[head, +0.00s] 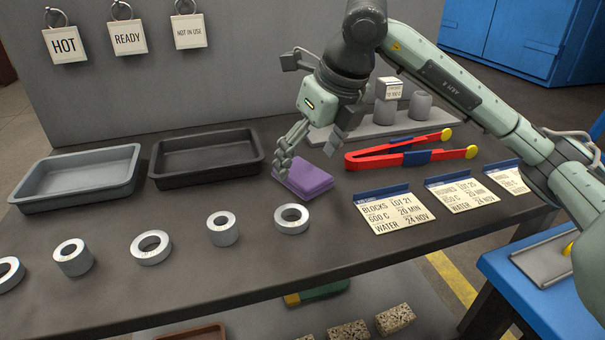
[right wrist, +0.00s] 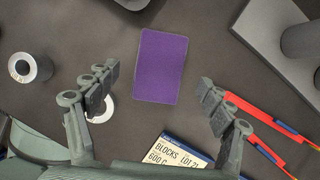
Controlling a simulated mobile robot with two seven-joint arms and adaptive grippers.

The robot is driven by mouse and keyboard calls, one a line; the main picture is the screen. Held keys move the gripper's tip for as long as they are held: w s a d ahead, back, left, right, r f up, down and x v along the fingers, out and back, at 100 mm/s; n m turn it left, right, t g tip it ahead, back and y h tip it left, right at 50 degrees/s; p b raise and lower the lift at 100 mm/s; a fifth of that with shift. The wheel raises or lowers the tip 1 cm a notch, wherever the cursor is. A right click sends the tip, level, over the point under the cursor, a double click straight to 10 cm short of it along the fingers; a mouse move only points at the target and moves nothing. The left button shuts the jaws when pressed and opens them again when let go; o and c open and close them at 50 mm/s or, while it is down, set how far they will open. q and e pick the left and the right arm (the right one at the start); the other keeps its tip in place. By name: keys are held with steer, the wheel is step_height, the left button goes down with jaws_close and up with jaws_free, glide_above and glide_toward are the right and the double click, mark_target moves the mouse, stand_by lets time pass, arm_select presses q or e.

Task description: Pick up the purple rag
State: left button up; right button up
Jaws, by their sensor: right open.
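The purple rag (head: 310,181) lies folded on the dark table, right of the black tray and behind a metal ring. In the right wrist view the rag (right wrist: 161,66) is a flat purple rectangle. My right gripper (head: 311,152) is open and empty just above the rag, and one finger hides part of its left side in the head view. In the right wrist view the open fingers (right wrist: 158,84) stand to either side of the rag, apart from it. My left gripper is not in view.
Red tongs (head: 400,157) lie right of the rag. A metal ring (head: 291,218) sits close in front. A black tray (head: 205,158) and grey tray (head: 75,180) stand left. Label cards (head: 394,212) lie at front right. Grey cylinders stand on a plate behind.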

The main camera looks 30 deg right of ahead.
mark_target(303, 172)
steer(key=shift+x, duration=1.45)
steer(key=shift+f+b, duration=0.2)
steer(key=shift+b, duration=0.15)
steer(key=shift+c, duration=0.5)
steer(key=c, duration=1.2)
steer(key=shift+c, duration=0.2)
steer(key=shift+r, duration=0.1)
